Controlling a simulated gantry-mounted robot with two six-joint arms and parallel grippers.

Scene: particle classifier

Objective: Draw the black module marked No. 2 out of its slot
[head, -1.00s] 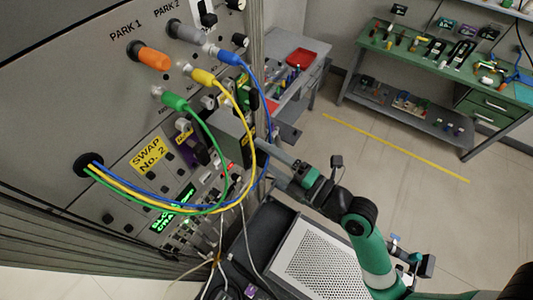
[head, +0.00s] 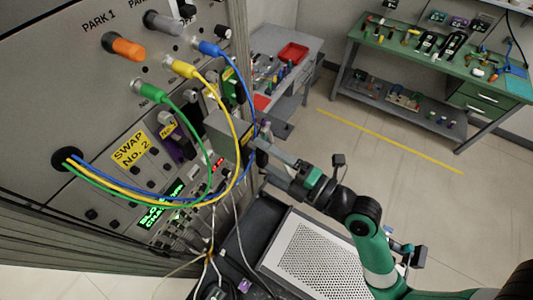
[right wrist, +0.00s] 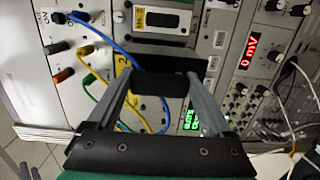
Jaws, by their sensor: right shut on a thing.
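The No. 2 module (head: 222,132) shows in the head view as a grey-sided box with a dark front and a small yellow mark. It stands out from the rack panel (head: 112,115). My right gripper (head: 258,146) is shut on its front. In the right wrist view, both fingers (right wrist: 155,92) close on the module's black front part (right wrist: 152,78). A yellow "SWAP No. 2" label (head: 129,149) is on the panel. My left gripper is not in view.
Blue (head: 207,47), yellow (head: 182,68) and green (head: 150,91) plugs sit in the panel; their cables loop close around the module. An orange plug (head: 128,48) is at PARK 1. A perforated tray (head: 310,250) is below. A grey side table (head: 300,82) stands behind.

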